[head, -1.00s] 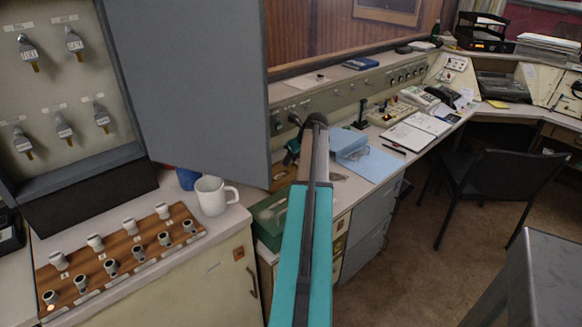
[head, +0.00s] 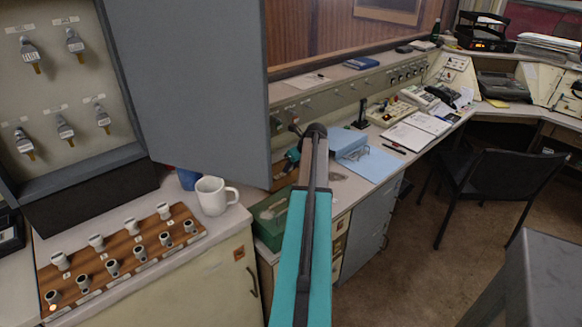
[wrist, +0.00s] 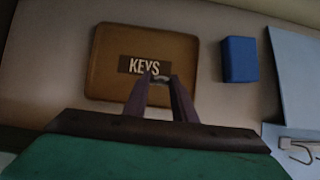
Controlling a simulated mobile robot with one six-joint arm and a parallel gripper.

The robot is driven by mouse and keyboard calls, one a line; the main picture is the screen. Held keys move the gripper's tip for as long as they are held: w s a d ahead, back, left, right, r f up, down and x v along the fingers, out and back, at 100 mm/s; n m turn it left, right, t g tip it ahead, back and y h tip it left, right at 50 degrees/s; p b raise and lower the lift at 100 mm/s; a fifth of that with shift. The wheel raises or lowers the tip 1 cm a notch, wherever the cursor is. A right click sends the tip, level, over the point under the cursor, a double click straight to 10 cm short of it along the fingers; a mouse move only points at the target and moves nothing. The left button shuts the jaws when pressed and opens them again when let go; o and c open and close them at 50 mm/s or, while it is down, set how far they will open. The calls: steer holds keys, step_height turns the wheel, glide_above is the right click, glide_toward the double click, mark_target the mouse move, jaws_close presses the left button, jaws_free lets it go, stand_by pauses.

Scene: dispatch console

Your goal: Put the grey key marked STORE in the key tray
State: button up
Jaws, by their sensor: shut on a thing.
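The key tray (wrist: 110,80) is a shallow brown tray marked KEYS, lying on the pale counter in the wrist view. My gripper (wrist: 157,82) is over the tray's front part, its dark fingers close together around a small grey piece (wrist: 160,77). This looks like part of a key; its marking cannot be read, and the fingers hide most of it. In the head view my gripper (head: 293,157) is partly hidden behind my teal arm, past the grey cabinet door. I cannot make out the tray there.
A blue box (wrist: 240,60) lies right of the tray, with a light blue folder (wrist: 292,75) beyond it. The open cabinet door (head: 205,85) stands left of my arm. Several keys hang in the cabinet (head: 85,75). A white mug (head: 211,197) stands near the counter edge.

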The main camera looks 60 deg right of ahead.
steer(key=o, duration=0.9)
steer(key=shift+o, duration=0.2)
steer(key=b+v, duration=0.1)
steer(key=v, duration=1.1)
steer(key=shift+r, duration=0.1)
